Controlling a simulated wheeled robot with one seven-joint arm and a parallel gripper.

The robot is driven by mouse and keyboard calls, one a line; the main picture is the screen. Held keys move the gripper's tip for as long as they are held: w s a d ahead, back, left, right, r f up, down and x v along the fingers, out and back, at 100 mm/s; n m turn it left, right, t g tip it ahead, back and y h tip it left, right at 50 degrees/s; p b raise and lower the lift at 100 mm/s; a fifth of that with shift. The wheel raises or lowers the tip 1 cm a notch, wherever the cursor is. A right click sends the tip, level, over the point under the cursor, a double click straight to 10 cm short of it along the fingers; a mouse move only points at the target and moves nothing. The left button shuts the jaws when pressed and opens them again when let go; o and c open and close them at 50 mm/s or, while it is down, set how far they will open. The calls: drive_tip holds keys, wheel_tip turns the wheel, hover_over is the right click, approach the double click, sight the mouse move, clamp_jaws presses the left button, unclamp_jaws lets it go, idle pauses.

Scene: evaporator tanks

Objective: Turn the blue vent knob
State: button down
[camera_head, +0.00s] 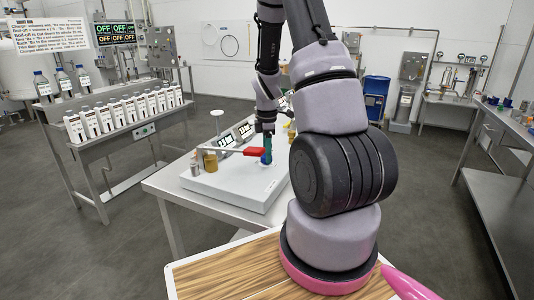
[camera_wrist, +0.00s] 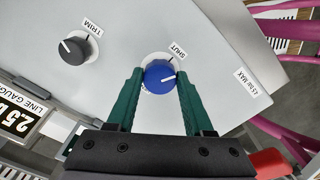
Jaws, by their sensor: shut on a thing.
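The blue vent knob (camera_wrist: 159,77) sits on the white panel in the wrist view, near a label reading SHUT (camera_wrist: 178,50). A line mark on the knob points to the right side of the picture, a little below that label. My gripper (camera_wrist: 159,80) is shut on the knob, with one green finger on each side of it. In the head view my gripper (camera_head: 267,150) points down over the white unit (camera_head: 225,185), and the knob (camera_head: 266,159) shows only in small part below the fingers.
A dark TRIM knob (camera_wrist: 74,50) stands left of the blue knob. A line gauge display (camera_wrist: 17,120) lies at lower left. A red handle (camera_head: 254,151) is close beside my gripper. Small jars (camera_head: 210,162) stand at the unit's left. A rack of white bottles (camera_head: 125,110) is further left.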

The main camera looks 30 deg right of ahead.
drive_tip(key=m, duration=0.4)
drive_tip(key=shift+m, duration=0.3)
drive_tip(key=m, duration=0.5)
drive_tip(key=shift+a, duration=0.1)
drive_tip(key=m, duration=0.9)
drive_tip(key=shift+a+m, duration=0.1)
drive_tip(key=shift+m, duration=0.2)
drive_tip(key=m, duration=1)
drive_tip(key=shift+m, duration=0.4)
